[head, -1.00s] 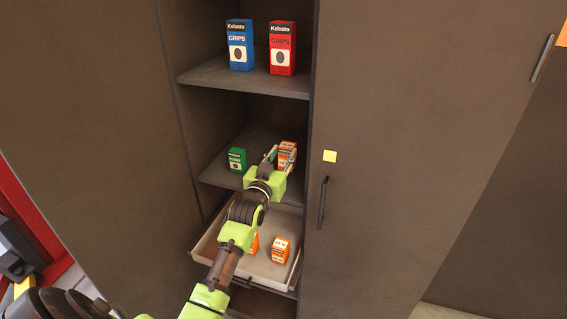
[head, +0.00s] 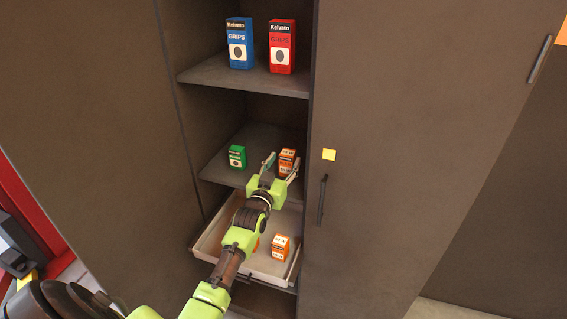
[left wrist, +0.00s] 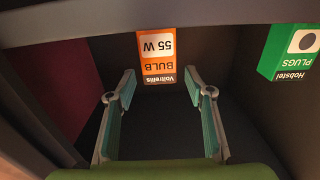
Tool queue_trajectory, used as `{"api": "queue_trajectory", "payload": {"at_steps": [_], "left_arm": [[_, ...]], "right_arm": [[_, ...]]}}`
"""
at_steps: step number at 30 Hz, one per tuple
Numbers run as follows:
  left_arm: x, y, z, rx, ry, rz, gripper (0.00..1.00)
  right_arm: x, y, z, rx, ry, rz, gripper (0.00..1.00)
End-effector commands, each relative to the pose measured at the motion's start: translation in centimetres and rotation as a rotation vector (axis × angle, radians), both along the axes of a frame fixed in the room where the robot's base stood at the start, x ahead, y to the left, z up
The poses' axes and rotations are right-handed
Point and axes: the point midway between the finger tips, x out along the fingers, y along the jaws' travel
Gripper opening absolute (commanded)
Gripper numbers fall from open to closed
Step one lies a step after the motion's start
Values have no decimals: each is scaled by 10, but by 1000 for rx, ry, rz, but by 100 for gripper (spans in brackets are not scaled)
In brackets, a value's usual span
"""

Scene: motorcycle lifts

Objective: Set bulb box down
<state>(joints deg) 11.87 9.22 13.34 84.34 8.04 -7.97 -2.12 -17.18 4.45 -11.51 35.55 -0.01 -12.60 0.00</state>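The orange and white bulb box (head: 287,160) stands upright on the middle shelf (head: 224,173), at its right side. In the left wrist view the bulb box (left wrist: 157,58) appears upside down, with "BULB 55 W" on its face. My left gripper (head: 281,166) is open in front of it. In the left wrist view its two fingers (left wrist: 160,88) are spread wide with a clear gap between them, and the box lies beyond the fingertips, apart from them. My right gripper is not in view.
A green plugs box (head: 237,157) stands left on the same shelf. Blue (head: 239,44) and red (head: 282,47) grips boxes stand above. Below, an open drawer (head: 208,243) holds another orange box (head: 280,247), with a second partly hidden by my arm. A closed door (head: 420,150) is right.

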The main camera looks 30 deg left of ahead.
Motion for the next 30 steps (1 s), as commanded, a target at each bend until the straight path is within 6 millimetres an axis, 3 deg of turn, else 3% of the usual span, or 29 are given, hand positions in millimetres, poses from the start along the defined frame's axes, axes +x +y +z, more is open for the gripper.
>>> {"api": "queue_trajectory", "payload": {"at_steps": [11,24,30], "left_arm": [[-8,-2,2,0,1,0,48],[-86,-21,1,0,0,1,48],[-110,-27,2,0,1,1,48]], "right_arm": [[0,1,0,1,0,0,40],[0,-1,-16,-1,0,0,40],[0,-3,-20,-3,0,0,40]]}}
